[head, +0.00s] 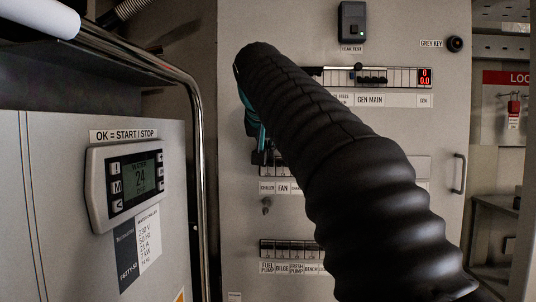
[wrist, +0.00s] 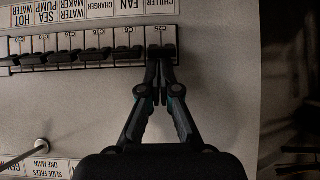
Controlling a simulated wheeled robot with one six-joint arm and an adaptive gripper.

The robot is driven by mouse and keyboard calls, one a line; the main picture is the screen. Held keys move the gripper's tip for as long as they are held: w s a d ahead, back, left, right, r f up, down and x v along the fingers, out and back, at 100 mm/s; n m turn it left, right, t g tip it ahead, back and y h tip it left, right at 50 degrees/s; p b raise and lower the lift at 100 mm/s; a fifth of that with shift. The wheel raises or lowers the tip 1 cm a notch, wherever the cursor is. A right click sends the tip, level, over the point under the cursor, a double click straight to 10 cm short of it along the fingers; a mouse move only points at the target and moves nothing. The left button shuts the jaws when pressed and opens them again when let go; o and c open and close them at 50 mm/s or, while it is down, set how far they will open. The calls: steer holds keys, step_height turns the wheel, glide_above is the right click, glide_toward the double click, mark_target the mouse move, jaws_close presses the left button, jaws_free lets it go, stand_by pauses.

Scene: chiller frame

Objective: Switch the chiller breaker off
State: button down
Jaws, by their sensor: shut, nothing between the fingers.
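The chiller breaker (wrist: 161,40) is the rightmost in a row of breakers in the wrist view, where the picture is upside down. The CHILLER label (wrist: 159,6) is beside it. My gripper (wrist: 162,63) is shut and empty, its fingertips at the chiller breaker's toggle; whether they touch it I cannot tell. The fingertips hide most of the toggle, so its position is unclear. In the head view the CHILLER label (head: 266,188) shows under the row's left end. My black arm covers most of the gripper and row there.
The FAN breaker (wrist: 130,52) is close beside the chiller breaker. A key or knob (head: 266,204) sticks out below the row. A metal rail (head: 197,130) and a controller (head: 128,185) stand at the left. A lower breaker row (head: 287,249) is below.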

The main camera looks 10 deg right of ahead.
steer(key=shift+s+f+b, duration=0.1)
steer(key=shift+f+b, duration=0.15)
steer(key=shift+b, duration=0.45)
steer(key=shift+s+a+f+t+h+b, duration=0.15)
steer(key=shift+s+f+t+b, duration=0.25)
steer(key=shift+b, duration=0.65)
steer(key=shift+s+a+f+t+h+b, duration=0.1)
steer(key=shift+s+f+t+h+b, duration=0.2)
steer(key=shift+t+b, duration=0.5)
steer(key=shift+w, duration=0.1)
steer(key=shift+r, duration=0.15)
steer(key=shift+r+p, duration=0.65)
steer(key=shift+p, duration=0.05)
